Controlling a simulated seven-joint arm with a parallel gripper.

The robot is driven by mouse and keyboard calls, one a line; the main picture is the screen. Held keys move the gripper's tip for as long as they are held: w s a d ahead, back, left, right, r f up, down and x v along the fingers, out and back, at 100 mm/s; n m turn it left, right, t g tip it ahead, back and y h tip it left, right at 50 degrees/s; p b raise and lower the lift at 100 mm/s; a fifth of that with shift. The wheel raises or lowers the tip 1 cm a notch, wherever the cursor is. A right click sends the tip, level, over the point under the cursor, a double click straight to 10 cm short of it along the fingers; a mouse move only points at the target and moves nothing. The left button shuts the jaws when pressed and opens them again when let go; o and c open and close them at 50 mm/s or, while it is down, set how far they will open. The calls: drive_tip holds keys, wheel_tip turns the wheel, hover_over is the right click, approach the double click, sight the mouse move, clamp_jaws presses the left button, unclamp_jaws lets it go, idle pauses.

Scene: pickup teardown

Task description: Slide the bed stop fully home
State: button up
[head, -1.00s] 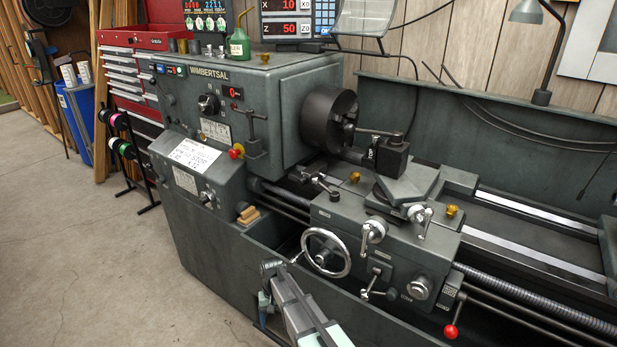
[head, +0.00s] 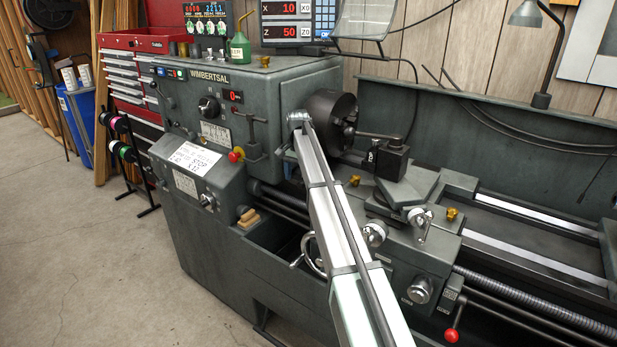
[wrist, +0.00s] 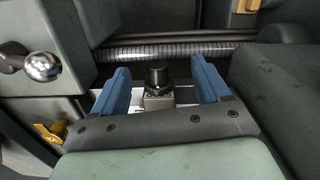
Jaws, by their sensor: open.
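The bed stop (wrist: 158,98) is a small grey block with a black round knob on top, in the middle of the wrist view. My gripper (wrist: 161,82) has its two blue fingers apart, one on each side of the stop. I see gaps between the stop and both fingers, so it is not gripped. In the head view my arm reaches up across the lathe, and it hides the stop and the fingers. The lower part of the stop is hidden behind the gripper body.
A threaded screw (wrist: 190,50) runs across beyond the stop. A silver ball handle (wrist: 42,66) is close on the left. In the head view the chuck (head: 327,118) and the tool post (head: 391,158) stand close to my arm. The handwheel (head: 308,252) is partly covered.

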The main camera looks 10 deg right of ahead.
drive_tip(key=w+d+r+m, duration=0.1)
drive_tip(key=w+d+r, duration=0.1)
drive_tip(key=r, duration=0.3)
drive_tip(key=w+d+r, duration=0.2)
drive_tip(key=r, duration=0.4)
drive_tip(key=f, duration=1.4)
drive_tip(key=shift+s+d, duration=0.15)
drive_tip(key=shift+s, duration=0.05)
clamp_jaws()
drive_tip(key=w+a, duration=0.2)
drive_tip(key=w, duration=0.1)
drive_tip(key=shift+a, duration=0.3)
drive_tip(key=shift+s, duration=0.15)
unclamp_jaws()
drive_tip(key=shift+r, duration=0.1)
